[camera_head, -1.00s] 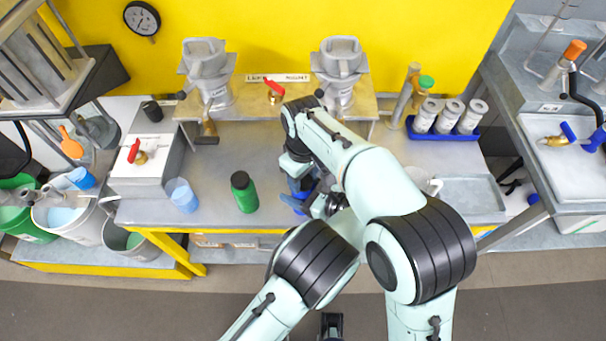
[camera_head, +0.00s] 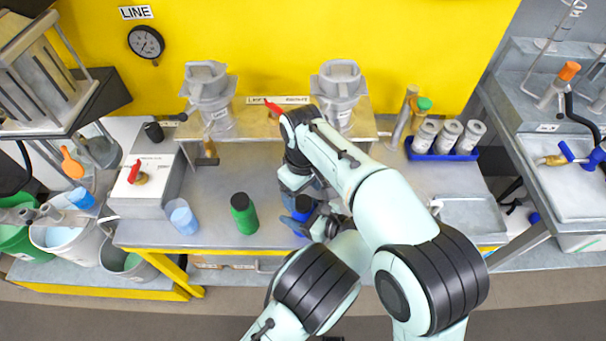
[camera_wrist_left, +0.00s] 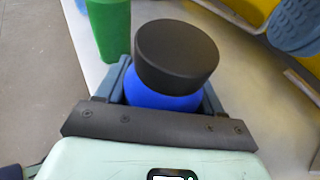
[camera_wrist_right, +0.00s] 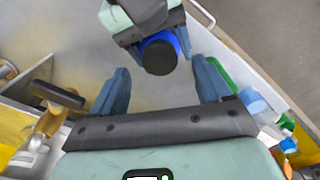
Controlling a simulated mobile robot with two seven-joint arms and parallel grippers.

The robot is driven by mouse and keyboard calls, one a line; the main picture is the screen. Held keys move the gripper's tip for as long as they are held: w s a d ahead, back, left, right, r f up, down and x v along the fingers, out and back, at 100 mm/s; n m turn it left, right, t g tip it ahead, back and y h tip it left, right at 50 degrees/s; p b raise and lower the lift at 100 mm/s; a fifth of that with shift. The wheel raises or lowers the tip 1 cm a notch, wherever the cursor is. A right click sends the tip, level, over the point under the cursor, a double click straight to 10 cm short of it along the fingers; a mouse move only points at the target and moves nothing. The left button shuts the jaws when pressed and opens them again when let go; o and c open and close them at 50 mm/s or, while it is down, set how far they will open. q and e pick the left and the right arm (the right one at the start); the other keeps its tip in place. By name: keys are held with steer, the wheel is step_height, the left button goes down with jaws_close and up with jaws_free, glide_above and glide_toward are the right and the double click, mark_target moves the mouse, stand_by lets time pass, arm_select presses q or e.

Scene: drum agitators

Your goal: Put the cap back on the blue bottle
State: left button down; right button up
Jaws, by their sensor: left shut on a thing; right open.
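The blue bottle (camera_wrist_left: 160,98) stands upright between the fingers of my left gripper (camera_wrist_left: 163,95), which is shut on it. The black cap (camera_wrist_left: 177,55) sits on top of the bottle; I cannot tell how tightly. In the head view the bottle (camera_head: 299,215) and cap (camera_head: 305,203) are partly hidden by my grippers. My right gripper (camera_head: 300,190) is open and empty, behind the bottle. In the right wrist view the cap (camera_wrist_right: 159,57) lies beyond and between its open fingers (camera_wrist_right: 162,85), apart from them.
A green bottle (camera_head: 244,215) with a black cap stands left of the blue bottle, and a blue cup (camera_head: 183,218) farther left. A blue rack of white jars (camera_head: 440,150) is at the right. The bench between is clear.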

step_height(320, 180, up, 9)
steer(key=shift+f, duration=0.1)
stand_by(0.3)
arm_select(q)
steer(key=shift+c, duration=0.3)
jaws_free()
steer(key=shift+s+d, duration=0.1)
arm_select(e)
steer(key=shift+d, duration=0.1)
